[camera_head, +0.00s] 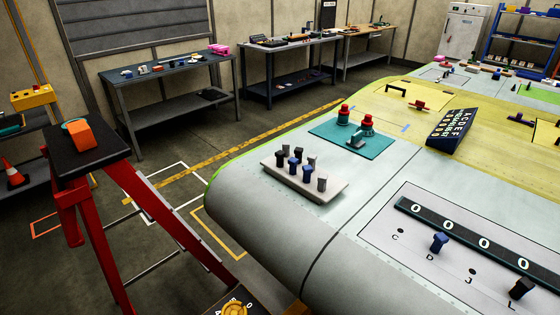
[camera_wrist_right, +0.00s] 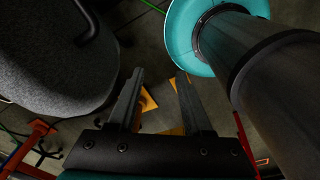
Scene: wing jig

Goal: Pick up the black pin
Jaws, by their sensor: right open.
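A black pin (camera_head: 522,288) stands in the pale wing panel near the letter L, at the lower right of the head view. A blue pin (camera_head: 439,242) stands in the same panel near the letter D. A white block (camera_head: 334,194) on the wing near its rounded edge holds several upright pins in dark, blue and grey tones; their exact colours are hard to tell. My right gripper (camera_wrist_right: 161,75) shows only in the right wrist view, with its two fingers apart and nothing between them, above the floor. My left gripper is not in view.
A teal mat (camera_head: 383,148) with red-topped items lies behind the block. A dark lettered board (camera_head: 450,130) stands farther right on the wing. A red stepladder (camera_head: 108,200) stands at the left. Workbenches (camera_head: 165,77) line the back wall.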

